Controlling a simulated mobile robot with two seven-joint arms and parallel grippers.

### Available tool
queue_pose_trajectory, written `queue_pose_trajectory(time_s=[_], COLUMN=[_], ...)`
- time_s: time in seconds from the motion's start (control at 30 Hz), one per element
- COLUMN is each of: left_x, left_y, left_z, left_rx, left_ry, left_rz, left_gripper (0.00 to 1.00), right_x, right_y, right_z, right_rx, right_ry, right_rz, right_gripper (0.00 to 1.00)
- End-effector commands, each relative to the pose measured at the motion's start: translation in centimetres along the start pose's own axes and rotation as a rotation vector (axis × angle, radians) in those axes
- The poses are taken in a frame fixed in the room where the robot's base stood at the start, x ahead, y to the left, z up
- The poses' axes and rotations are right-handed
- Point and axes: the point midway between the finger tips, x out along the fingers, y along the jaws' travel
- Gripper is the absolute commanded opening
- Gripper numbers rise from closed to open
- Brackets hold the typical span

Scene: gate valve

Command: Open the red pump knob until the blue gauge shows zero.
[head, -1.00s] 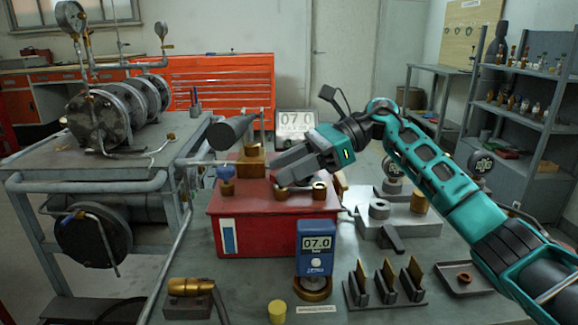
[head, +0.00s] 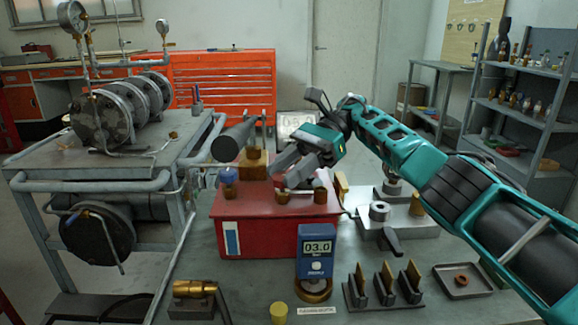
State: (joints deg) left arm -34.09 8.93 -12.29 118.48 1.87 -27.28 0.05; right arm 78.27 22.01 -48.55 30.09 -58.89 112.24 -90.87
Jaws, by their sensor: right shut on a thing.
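The blue gauge (head: 317,253) stands upright on a brass base at the front of the bench and its display reads 03.0. The red pump box (head: 268,235) sits behind it, with brass fittings and a blue knob (head: 228,176) on top. My right gripper (head: 283,178) is over the top of the red box and shut on the red pump knob (head: 280,183). The fingers hide most of the knob; only a little red shows beside them. My left gripper is not in view.
Black holders with slats (head: 384,285), a yellow cap (head: 278,312) and a brass nozzle (head: 193,290) lie at the front. A tray (head: 463,281) with a ring is at right.

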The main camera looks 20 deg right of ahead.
Motion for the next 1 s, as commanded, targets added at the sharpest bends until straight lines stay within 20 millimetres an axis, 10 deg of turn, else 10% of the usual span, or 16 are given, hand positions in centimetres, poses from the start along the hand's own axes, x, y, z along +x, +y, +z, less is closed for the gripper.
queue_pose_trajectory(time_s=[0.77, 0.8, 1.0], left_x=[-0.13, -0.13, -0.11], left_y=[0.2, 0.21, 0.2], left_z=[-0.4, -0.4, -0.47], left_rx=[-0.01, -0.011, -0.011], left_ry=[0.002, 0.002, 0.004], left_rz=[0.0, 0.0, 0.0], left_gripper=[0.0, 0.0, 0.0], right_x=[0.13, 0.14, 0.1], right_y=[-0.01, -0.01, -0.03], right_z=[-0.26, -0.27, -0.17], right_rx=[-0.01, -0.01, -0.012], right_ry=[0.004, 0.004, 0.002], right_rz=[0.039, 0.039, 0.037], right_gripper=[0.09, 0.42, 0.61])
